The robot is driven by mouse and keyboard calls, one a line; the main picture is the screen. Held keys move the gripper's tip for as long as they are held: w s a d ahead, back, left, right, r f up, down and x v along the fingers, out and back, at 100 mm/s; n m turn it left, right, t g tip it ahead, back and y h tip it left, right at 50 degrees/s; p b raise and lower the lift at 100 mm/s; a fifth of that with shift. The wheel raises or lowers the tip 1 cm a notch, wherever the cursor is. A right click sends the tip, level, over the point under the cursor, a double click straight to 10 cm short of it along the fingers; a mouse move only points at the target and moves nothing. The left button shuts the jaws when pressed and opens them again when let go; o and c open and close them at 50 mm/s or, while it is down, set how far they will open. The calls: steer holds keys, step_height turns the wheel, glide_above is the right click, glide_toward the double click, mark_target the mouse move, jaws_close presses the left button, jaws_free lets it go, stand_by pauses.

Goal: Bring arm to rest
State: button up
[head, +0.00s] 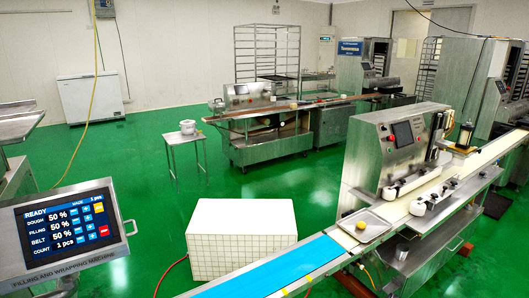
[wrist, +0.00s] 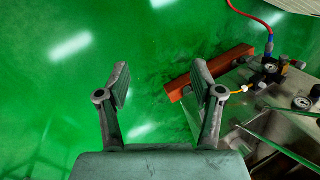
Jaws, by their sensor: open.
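My gripper (wrist: 163,85) shows in the wrist view with its two fingers spread wide apart. It is open and nothing is between the fingers. Green floor lies below and beyond it. A reddish-brown bar (wrist: 211,72) and a metal machine part with gauges lie beyond the right finger, and I see no contact with them. My arm and gripper do not show in the head view.
In the head view a control screen (head: 66,226) reading READY stands at the left. A white tiled block (head: 241,238) stands beside the blue conveyor belt (head: 285,270). The encrusting machine (head: 378,158) stands at the right. Green floor is free at centre left.

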steer(key=s+a+f+n+g, duration=0.3)
steer(key=s+a+f+n, duration=0.1)
steer(key=s+a, duration=0.9)
steer(key=s+a+n+g, duration=0.2)
steer(key=s+a+n, duration=0.1)
steer(key=s, duration=0.8)
steer(key=s+a+r+n+g+h+p, duration=0.1)
steer(key=s+a+n, duration=0.3)
steer(key=s, duration=0.7)
steer(key=s+a+n+g+p, duration=0.1)
steer(key=s+a+n+g, duration=0.2)
steer(key=s+a, duration=0.3)
steer(key=s, duration=0.5)
steer(key=shift+s+r+g+h, duration=0.15)
steer(key=shift+r+g+h, duration=0.15)
steer(key=shift+r+g, duration=0.1)
